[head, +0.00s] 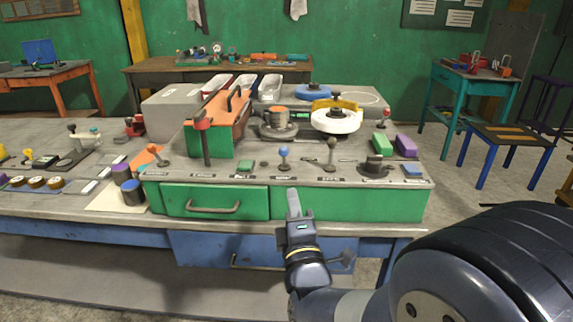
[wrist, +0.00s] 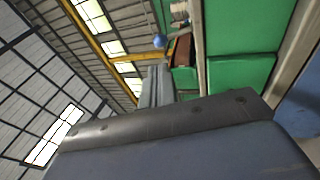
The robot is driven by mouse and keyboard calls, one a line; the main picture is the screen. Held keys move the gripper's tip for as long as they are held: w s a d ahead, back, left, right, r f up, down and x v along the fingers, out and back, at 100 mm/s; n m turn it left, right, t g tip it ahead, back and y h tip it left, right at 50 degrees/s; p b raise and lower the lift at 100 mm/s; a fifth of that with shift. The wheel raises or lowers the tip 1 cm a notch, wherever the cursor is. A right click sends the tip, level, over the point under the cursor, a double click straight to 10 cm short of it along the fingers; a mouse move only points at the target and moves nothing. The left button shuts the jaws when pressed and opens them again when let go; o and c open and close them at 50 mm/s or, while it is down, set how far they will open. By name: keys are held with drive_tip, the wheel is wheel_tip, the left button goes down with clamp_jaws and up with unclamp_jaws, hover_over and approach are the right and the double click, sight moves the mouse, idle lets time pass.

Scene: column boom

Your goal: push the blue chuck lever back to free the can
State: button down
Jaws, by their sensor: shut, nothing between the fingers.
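The blue-knobbed lever (head: 283,153) stands on the front deck of the green machine, near its middle. Its blue ball also shows in the wrist view (wrist: 159,42), beyond my fingertips. The can (head: 277,117), with an orange-brown top, stands in a dark round holder (head: 278,131) behind the lever. My gripper (head: 293,192) is shut and empty, pointing up in front of the machine's front face, below the lever and apart from it. The closed fingers also show in the wrist view (wrist: 157,72). Whether the holder grips the can is too small to tell.
A grey-knobbed lever (head: 332,146) stands right of the blue one, and a red-knobbed lever (head: 153,149) far left. A white wheel with a yellow guard (head: 336,117) is behind right. The green drawer (head: 215,201) has a protruding handle.

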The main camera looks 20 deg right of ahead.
sight(285, 156)
drive_tip(key=p+x, duration=0.1)
drive_tip(key=x, duration=0.9)
drive_tip(key=shift+r+p, duration=0.15)
drive_tip(key=shift+p, duration=0.2)
